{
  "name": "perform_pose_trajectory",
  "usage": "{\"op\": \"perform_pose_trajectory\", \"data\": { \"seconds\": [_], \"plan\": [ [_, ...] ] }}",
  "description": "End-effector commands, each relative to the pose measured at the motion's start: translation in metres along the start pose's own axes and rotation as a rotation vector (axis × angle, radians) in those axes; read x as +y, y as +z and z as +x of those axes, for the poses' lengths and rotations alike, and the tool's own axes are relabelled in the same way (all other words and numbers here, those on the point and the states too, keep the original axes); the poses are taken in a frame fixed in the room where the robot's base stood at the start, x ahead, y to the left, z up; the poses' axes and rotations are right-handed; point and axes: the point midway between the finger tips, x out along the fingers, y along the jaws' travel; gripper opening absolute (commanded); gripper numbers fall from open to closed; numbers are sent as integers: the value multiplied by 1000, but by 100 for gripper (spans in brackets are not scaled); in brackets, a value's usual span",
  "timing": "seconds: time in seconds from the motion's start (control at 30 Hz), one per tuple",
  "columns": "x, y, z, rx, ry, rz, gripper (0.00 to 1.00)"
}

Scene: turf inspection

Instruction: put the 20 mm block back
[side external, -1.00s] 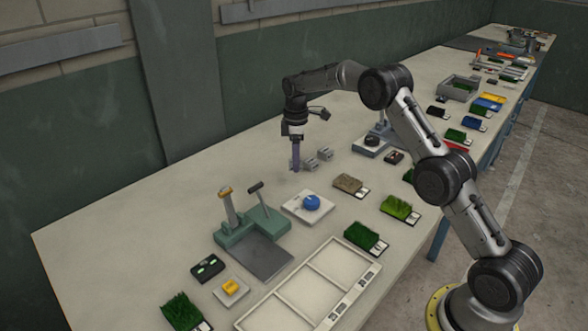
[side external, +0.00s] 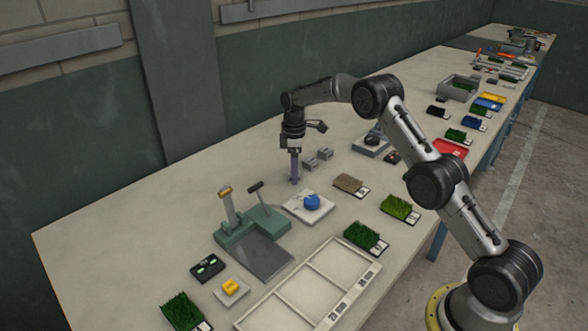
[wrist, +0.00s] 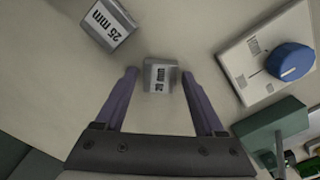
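The block (wrist: 160,76) in the wrist view is small and grey, with an upside-down label that appears to read 20 mm. It sits on the bench between the tips of my gripper's purple fingers (wrist: 160,74), with a visible gap on each side. My gripper is open. In the side view my gripper (side external: 294,180) points straight down, low over the bench, and I cannot make out this block there. A grey block marked 25 mm (wrist: 108,26) lies up and left in the wrist view, apart from the fingers.
Two grey blocks (side external: 318,158) stand right of my gripper in the side view. A white plate (side external: 295,208) with a blue round part (side external: 311,202) is close in front. A green lever fixture (side external: 235,232), turf samples (side external: 365,237) and a divided tray (side external: 272,309) lie nearer the camera.

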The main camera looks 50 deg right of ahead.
Motion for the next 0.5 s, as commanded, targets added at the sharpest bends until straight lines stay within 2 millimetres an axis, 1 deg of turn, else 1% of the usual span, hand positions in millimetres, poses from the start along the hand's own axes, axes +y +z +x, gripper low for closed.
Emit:
{"op": "perform_pose_trajectory", "data": {
  "seconds": [0.33, 0.43, 0.5],
  "plan": [
    [0, 0, -2, 1, 1, 0, 79],
    [1, 0, -9, 2, 3, 0, 79],
    [1, 0, -18, 3, 4, 0, 79]
  ]
}}
